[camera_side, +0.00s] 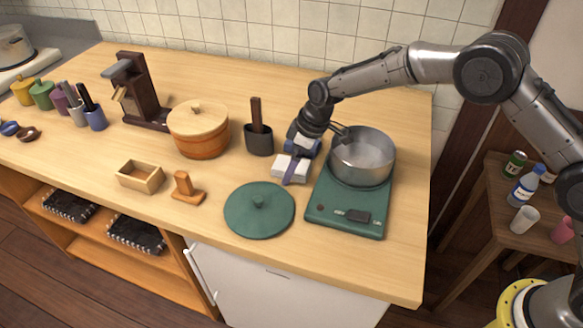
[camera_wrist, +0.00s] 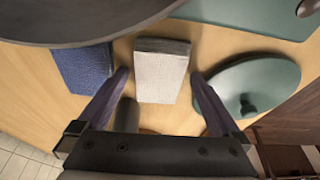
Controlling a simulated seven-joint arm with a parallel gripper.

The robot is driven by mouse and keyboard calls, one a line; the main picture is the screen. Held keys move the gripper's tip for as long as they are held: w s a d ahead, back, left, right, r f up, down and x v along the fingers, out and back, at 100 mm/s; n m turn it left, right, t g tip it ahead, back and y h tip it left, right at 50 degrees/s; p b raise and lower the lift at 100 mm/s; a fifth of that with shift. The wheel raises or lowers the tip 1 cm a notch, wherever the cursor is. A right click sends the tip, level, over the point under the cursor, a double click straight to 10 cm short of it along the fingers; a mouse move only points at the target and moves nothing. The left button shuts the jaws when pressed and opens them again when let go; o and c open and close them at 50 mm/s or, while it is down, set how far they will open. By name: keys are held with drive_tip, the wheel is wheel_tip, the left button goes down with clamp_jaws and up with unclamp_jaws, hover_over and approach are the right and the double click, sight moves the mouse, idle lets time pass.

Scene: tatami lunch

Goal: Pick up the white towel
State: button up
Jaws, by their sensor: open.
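The white towel (camera_side: 279,164) is a folded block lying on the wooden counter, left of the pot. In the wrist view the white towel (camera_wrist: 162,72) lies between the two fingers, with visible space on both sides. My gripper (camera_side: 291,166) is open and low over the towel, pointing down, with one purple finger crossing in front of it in the side view. The wrist view shows my gripper (camera_wrist: 160,78) with its fingers apart and nothing held. The far finger is mostly hidden in the side view.
A blue towel (camera_wrist: 84,68) lies close beside the white one. A metal pot (camera_side: 362,160) on a green appliance (camera_side: 345,218) stands just right of my gripper. A green lid (camera_side: 259,211) lies in front; a dark cup (camera_side: 259,141) stands to the left.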

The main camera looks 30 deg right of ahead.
drive_tip(key=c, duration=1.3)
drive_tip(key=shift+r, duration=0.1)
